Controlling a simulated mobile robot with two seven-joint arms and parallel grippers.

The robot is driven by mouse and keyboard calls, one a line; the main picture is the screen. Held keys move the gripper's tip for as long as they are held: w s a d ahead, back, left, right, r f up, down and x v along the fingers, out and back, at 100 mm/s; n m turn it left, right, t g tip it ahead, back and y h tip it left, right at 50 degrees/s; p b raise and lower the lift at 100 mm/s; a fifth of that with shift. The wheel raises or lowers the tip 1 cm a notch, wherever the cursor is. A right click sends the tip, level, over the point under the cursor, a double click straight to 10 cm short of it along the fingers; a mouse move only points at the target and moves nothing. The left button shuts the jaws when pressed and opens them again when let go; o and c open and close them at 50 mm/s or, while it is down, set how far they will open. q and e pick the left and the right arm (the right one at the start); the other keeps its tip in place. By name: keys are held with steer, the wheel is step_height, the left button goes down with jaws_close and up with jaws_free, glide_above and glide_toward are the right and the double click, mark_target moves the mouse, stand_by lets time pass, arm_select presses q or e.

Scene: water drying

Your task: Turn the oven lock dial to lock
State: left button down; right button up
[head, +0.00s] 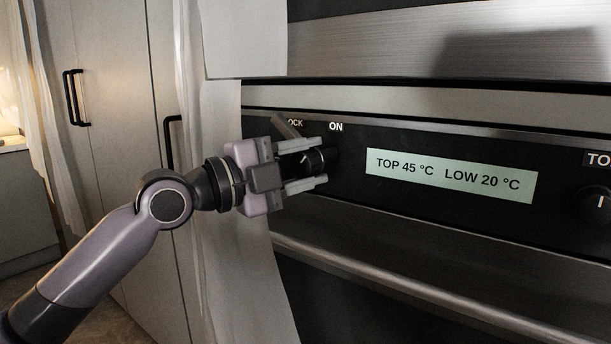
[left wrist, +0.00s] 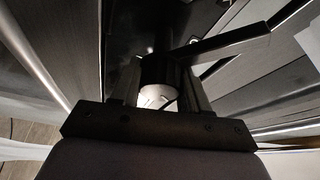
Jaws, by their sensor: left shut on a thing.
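The oven lock dial (head: 317,160) is a dark round knob at the left end of the black oven panel, below the labels "LOCK", partly hidden, and "ON". My left gripper (head: 312,163) is at the panel with one finger above the dial and one below, shut on it. In the left wrist view the dial (left wrist: 157,96) shows between the two fingers, with a pale round patch on it. I cannot tell which label the dial points to. My right gripper is not in view.
A display (head: 450,176) reads TOP 45 °C and LOW 20 °C. Another knob (head: 597,204) is at the far right. A metal oven handle (head: 400,290) runs below the panel. Pale cabinet doors with black handles (head: 76,98) stand to the left, and white cloth hangs by the oven.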

arm_select(q)
steer(key=shift+w+a+r+m+y+p, duration=0.1)
steer(key=shift+m+y+p, duration=0.35)
steer(key=shift+m, duration=0.45)
steer(key=m+y+p, duration=0.1)
steer(key=m+p, duration=0.2)
steer(key=shift+r+g, duration=0.15)
steer(key=shift+g, duration=0.25)
steer(key=m+y+p, duration=0.2)
steer(key=m+p, duration=0.1)
steer(key=p, duration=0.1)
steer(key=shift+m+p, duration=0.3)
steer(key=shift+m, duration=0.1)
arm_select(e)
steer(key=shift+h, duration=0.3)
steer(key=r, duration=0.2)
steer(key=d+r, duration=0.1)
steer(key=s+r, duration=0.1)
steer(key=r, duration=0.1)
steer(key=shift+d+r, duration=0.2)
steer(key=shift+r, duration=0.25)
arm_select(q)
steer(key=c, duration=0.6)
jaws_free()
steer(key=shift+w, duration=0.1)
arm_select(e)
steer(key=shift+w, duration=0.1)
